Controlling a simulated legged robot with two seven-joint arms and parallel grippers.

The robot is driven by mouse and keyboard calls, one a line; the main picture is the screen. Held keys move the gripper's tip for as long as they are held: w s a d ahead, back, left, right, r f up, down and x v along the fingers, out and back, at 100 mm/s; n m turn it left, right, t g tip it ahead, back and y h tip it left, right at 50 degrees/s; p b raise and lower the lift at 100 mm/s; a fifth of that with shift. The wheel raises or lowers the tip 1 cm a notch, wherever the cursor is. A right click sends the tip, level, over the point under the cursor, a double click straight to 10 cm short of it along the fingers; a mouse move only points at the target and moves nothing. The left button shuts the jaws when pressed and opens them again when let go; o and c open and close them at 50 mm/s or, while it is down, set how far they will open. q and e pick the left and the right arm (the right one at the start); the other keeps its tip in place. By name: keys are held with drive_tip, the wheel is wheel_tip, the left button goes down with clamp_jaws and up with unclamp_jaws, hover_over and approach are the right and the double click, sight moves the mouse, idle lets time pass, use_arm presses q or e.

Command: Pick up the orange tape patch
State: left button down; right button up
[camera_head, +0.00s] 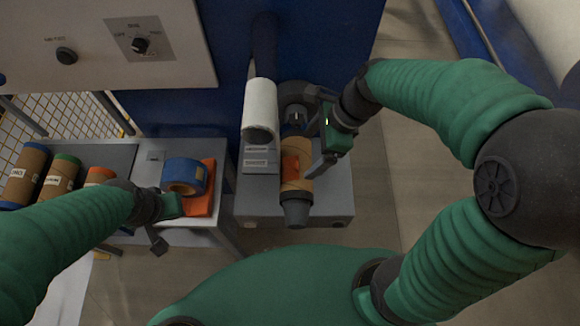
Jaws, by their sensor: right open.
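An orange patch (290,165) shows on the side of a tan roll (297,184) mounted on the machine's spindle in the head view. My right gripper (313,146) is open at the roll's right side, its lower finger close to the roll; I cannot tell whether it touches. A flat orange sheet (207,192) lies on the left bench, partly under a blue-rimmed tape roll (184,175). My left gripper (168,224) is just below and left of that sheet, and its jaw opening is unclear.
A white roller (260,110) stands out left of the spindle. Several tan rolls (58,178) lie in a tray at the left. A grey control panel (110,45) is at upper left. Open floor (385,205) lies right of the machine base (335,203).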

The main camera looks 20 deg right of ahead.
sight(297, 165)
drive_tip(key=shift+w+a+f, duration=0.25)
drive_tip(key=shift+w+f, duration=0.65)
drive_tip(key=shift+f, duration=0.3)
drive_tip(key=f, duration=0.1)
drive_tip(key=a+f, duration=0.1)
drive_tip(key=s+f, duration=0.1)
drive_tip(key=shift+a+f, duration=0.15)
drive_tip(key=shift+s+a+f, duration=0.1)
drive_tip(key=shift+f, duration=0.1)
drive_tip(key=shift+w+a, duration=0.25)
drive_tip(key=shift+f, duration=0.1)
drive_tip(key=shift+c, duration=1.4)
drive_tip(key=c, duration=0.7)
use_arm(q)
drive_tip(key=shift+w+d+f, duration=0.1)
drive_tip(key=shift+w+d, duration=0.25)
drive_tip(key=shift+w, duration=0.05)
use_arm(e)
drive_tip(key=shift+c, duration=0.9)
drive_tip(key=shift+c, duration=0.2)
